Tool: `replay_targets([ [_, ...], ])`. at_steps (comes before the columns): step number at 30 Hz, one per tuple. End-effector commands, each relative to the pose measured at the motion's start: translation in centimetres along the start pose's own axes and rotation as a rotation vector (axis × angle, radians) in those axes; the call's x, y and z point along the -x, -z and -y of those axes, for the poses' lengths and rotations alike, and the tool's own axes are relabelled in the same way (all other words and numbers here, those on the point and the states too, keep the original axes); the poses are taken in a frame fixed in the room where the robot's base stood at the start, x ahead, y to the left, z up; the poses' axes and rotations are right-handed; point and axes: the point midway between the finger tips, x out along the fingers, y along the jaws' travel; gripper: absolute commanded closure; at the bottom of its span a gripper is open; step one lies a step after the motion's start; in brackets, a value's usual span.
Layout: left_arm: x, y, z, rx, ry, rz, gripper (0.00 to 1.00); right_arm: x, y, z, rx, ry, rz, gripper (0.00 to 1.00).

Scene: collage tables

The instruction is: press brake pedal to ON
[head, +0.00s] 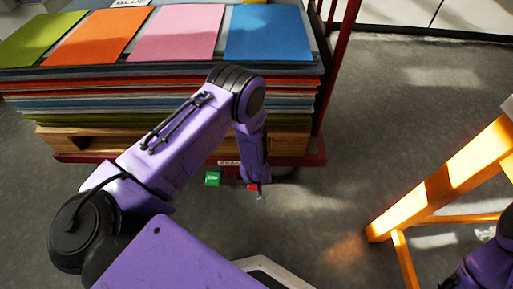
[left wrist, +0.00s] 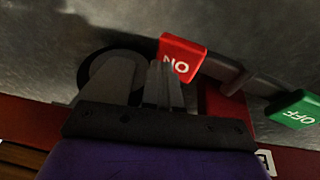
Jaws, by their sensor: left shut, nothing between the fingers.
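The brake pedal is a rocker with a red end labelled ON and a green end labelled OFF, low at the cart's lower edge. The red ON end (left wrist: 184,58) and green OFF end (left wrist: 296,110) both show in the left wrist view. In the head view, the green end (head: 212,179) is clear and the red end (head: 252,187) is partly hidden. My left gripper (head: 262,193) points down beside the red end. Its fingers (left wrist: 162,72) are shut and empty, overlapping the red end's edge in the wrist view; I cannot tell whether they touch.
The red-framed cart (head: 318,157) carries stacked coloured sheets (head: 180,33). A dark caster wheel (left wrist: 106,70) is close to my left fingers. An orange wooden trestle (head: 440,180) stands on the right. The grey floor between the cart and trestle is clear.

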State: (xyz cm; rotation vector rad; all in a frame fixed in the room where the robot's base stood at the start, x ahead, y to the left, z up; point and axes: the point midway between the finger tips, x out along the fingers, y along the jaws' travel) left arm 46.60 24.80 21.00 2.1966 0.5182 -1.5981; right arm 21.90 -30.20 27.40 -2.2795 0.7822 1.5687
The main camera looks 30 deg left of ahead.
Motion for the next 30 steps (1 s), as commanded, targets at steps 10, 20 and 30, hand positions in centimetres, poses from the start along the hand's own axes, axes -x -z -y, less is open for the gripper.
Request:
replay_targets([
  [10,-1.4,-0.4,-0.3,-0.001,0.000,-0.001,1.00,-0.6,-0.2,0.1,0.000,0.000,0.000,0.57],
  [20,-1.6,-0.4,-0.4,0.000,0.000,-0.001,1.00,-0.7,-0.3,0.1,0.000,0.000,0.000,0.57],
  [30,-0.3,-0.1,-0.6,0.001,0.000,-0.002,1.00,0.5,0.2,-0.1,0.000,0.000,0.000,0.57],
])
